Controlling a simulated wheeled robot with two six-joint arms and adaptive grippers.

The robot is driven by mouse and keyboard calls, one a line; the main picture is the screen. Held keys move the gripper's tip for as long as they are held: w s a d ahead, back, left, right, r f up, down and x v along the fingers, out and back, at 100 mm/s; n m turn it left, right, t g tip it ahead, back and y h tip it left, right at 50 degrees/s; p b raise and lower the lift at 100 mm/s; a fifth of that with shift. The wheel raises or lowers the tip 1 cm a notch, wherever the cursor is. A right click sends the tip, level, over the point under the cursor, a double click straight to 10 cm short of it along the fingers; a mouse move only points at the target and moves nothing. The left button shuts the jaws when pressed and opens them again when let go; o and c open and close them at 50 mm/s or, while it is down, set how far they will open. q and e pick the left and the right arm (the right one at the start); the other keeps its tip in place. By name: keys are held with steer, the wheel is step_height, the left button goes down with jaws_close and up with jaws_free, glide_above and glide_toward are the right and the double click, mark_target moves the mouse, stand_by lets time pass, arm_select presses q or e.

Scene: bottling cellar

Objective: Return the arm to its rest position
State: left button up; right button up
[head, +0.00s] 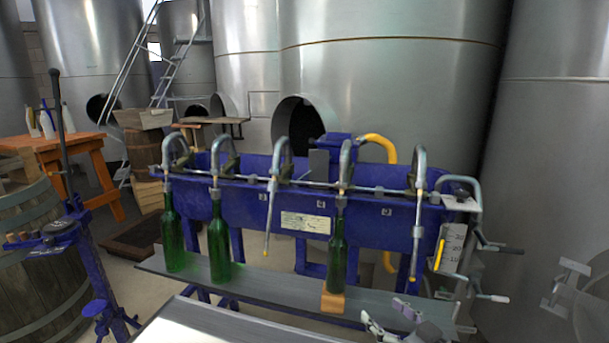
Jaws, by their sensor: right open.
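My right gripper (391,318) shows at the bottom edge, right of centre. Its two fingers are apart with nothing seen between them. It is in front of the blue bottle filler (254,205), near the front of the grey bench shelf (275,290). Most of its arm is out of the picture. My left gripper is not in view. Two green bottles stand upright on the shelf at left, one outer (173,240) and one inner (219,250). A third green bottle (337,255) stands upright on a wooden block (332,303), left of my right gripper.
Several curved filler spouts hang over the shelf, some with no bottle under them. A blue stand (90,265) and a barrel (35,275) are at the left. An orange table (75,150) with bottles stands behind. A pale surface (215,325) fills the bottom middle.

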steer(key=s+f+m+g+h, duration=0.1)
steer(key=s+f+g+h, duration=0.5)
steer(key=s+f, duration=0.65)
steer(key=s+d+f+m+g+h, duration=0.25)
steer(key=s+d+f+g, duration=0.3)
steer(key=s, duration=0.35)
step_height(320, 180, down, 22)
steer(key=d+r, duration=0.1)
steer(key=d, duration=0.1)
steer(key=s+d+f+g, duration=0.1)
steer(key=s+f, duration=0.5)
steer(key=f, duration=0.2)
steer(key=s+d+f+g, duration=0.1)
steer(key=s+f, duration=0.5)
steer(key=f, duration=0.3)
arm_select(q)
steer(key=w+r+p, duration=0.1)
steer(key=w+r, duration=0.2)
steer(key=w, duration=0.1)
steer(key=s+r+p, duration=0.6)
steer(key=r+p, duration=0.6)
steer(key=p, duration=0.4)
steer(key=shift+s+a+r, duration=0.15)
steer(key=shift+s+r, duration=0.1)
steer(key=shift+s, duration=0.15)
arm_select(e)
steer(key=s+r, duration=0.8)
steer(key=r, duration=0.5)
steer(key=shift+a, duration=0.15)
